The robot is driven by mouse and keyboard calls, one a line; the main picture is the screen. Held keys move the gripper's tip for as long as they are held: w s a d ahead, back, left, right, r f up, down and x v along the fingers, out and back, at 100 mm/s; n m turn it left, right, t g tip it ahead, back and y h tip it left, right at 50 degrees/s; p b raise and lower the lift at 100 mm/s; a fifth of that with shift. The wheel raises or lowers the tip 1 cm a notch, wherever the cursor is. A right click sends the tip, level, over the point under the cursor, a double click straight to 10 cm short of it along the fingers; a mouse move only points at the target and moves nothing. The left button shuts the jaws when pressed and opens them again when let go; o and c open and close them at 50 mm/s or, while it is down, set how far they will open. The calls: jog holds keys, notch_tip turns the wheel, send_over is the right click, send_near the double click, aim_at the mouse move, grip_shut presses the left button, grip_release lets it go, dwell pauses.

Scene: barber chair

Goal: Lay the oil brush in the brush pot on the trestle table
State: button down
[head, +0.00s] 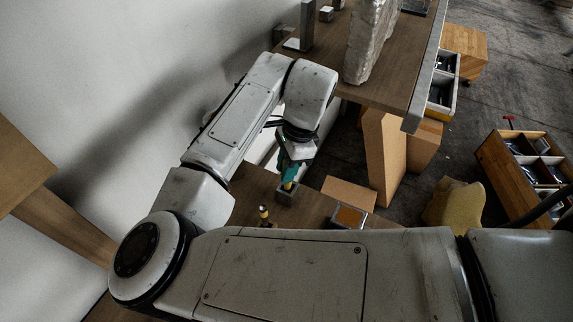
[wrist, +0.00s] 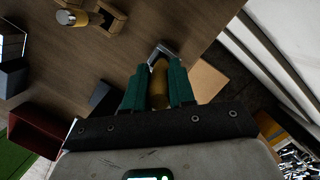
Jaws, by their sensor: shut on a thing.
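My gripper (head: 289,174) has green fingers and points down over the lower wooden table (head: 312,207). It also shows in the wrist view (wrist: 158,88), shut on the oil brush (wrist: 158,78), of which a yellow-brown, rounded part shows between the fingers. In the head view a small yellow part of the brush (head: 288,186) shows below the fingers. A small square grey pot (head: 286,197) stands directly under it; its rim shows beyond the brush in the wrist view (wrist: 165,49). I cannot tell whether the brush tip is inside the pot or just above it.
A small yellow-and-dark cylinder (head: 264,214) stands left of the pot. A higher wooden table (head: 385,80) bears a pale stone block (head: 368,45). A compartment crate (head: 515,170) is on the floor at right.

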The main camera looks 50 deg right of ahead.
jog(key=c, duration=0.9)
grip_release()
jog(key=shift+o, duration=0.2)
jog(key=v, duration=1.1)
jog(key=shift+f, duration=0.1)
